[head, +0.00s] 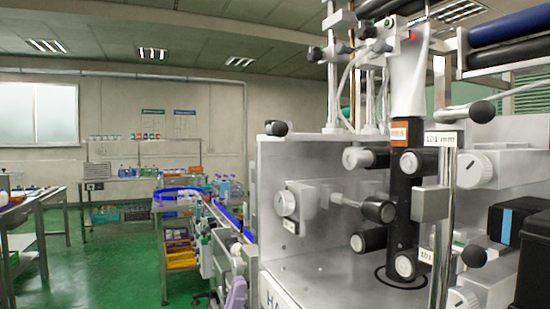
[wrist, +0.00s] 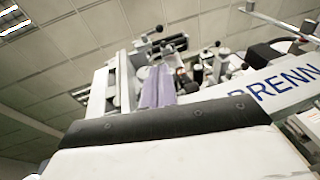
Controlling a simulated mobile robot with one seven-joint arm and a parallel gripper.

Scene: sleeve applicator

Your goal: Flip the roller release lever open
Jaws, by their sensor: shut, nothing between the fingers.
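The sleeve applicator is a pale metal machine (head: 310,255) filling the right half of the head view. A lever with a short rod and a black cylindrical knob (head: 378,209) sticks out from its front, right of a white dial (head: 285,203). It looks like the roller release lever, but I cannot be sure. Dark rollers (head: 372,240) with pale ends flank an upright dark sleeve column (head: 404,205). My gripper has lavender fingers (wrist: 157,72), shut and empty in the wrist view. A lavender part of it (head: 236,291) shows low in the head view, left of the machine and apart from the lever.
Black ball knobs (head: 482,111) and a chrome post (head: 443,230) stand at the machine's right. A conveyor (head: 222,225) runs along its left side. Benches with bottles and bins (head: 140,182) stand farther back. Green floor (head: 110,265) is open at left.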

